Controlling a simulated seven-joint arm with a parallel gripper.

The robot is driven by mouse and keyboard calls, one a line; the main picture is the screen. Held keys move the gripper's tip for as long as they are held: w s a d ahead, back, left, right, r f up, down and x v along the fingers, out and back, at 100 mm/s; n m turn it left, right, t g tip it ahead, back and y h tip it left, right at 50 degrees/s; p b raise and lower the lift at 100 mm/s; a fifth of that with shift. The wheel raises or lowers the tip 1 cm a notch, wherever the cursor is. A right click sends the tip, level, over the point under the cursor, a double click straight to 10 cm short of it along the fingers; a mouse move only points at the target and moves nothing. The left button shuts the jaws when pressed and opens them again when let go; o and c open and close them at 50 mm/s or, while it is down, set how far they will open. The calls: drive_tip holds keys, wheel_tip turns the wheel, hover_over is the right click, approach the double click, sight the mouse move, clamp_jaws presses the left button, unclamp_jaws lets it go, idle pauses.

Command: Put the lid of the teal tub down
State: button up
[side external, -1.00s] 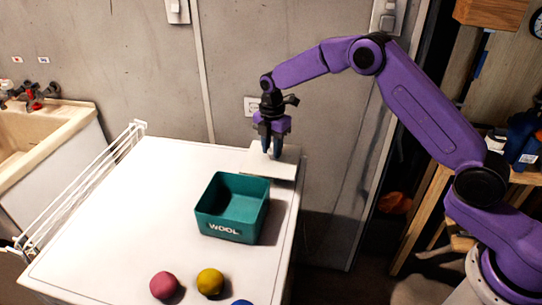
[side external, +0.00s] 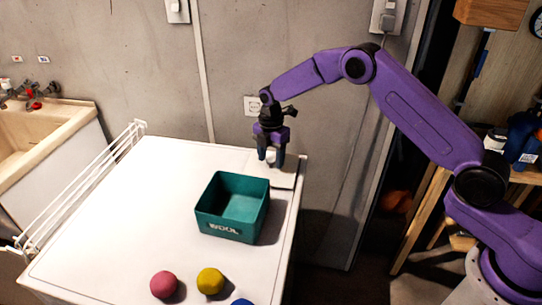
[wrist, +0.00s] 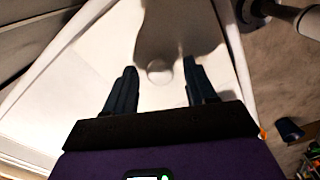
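The teal tub (side external: 232,231), marked WOOL, stands open on the white top, and its inside looks empty. A pale square lid (side external: 287,182) lies at the back right corner of the white top, behind the tub. Its small round knob (side external: 270,156) shows between my fingers and also in the wrist view (wrist: 159,72). My gripper (side external: 271,163) points down over the lid. In the wrist view my gripper (wrist: 160,80) is open, with its fingers on either side of the knob and gaps showing between. The lid's outline is hard to make out in the wrist view.
A pink ball (side external: 164,285), a yellow ball (side external: 210,281) and a partly cut-off blue ball (side external: 241,302) lie at the front of the white top (side external: 120,215). A white wire rack (side external: 85,180) runs along its left side. A wall stands close behind.

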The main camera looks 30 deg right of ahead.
sight(271, 159)
wheel_tip(271, 159, up, 12)
drive_tip(key=s+a+r+m, duration=0.2)
drive_tip(key=s+a+r, duration=0.15)
drive_tip(key=s, duration=0.45)
drive_tip(key=s+r+m, duration=0.3)
drive_tip(key=s, duration=1)
drive_tip(key=s+d+m, duration=0.1)
drive_tip(key=s+d, duration=0.2)
drive_tip(key=s, duration=0.4)
drive_tip(key=s+d+f+m, duration=0.1)
drive_tip(key=s+d, duration=0.3)
drive_tip(key=s, duration=0.4)
drive_tip(key=s+d+f+m, duration=0.1)
drive_tip(key=s+d, duration=0.3)
drive_tip(key=s, duration=0.4)
drive_tip(key=shift+s+f+m, duration=0.15)
drive_tip(key=shift+s+m, duration=0.1)
drive_tip(key=shift+m, duration=0.65)
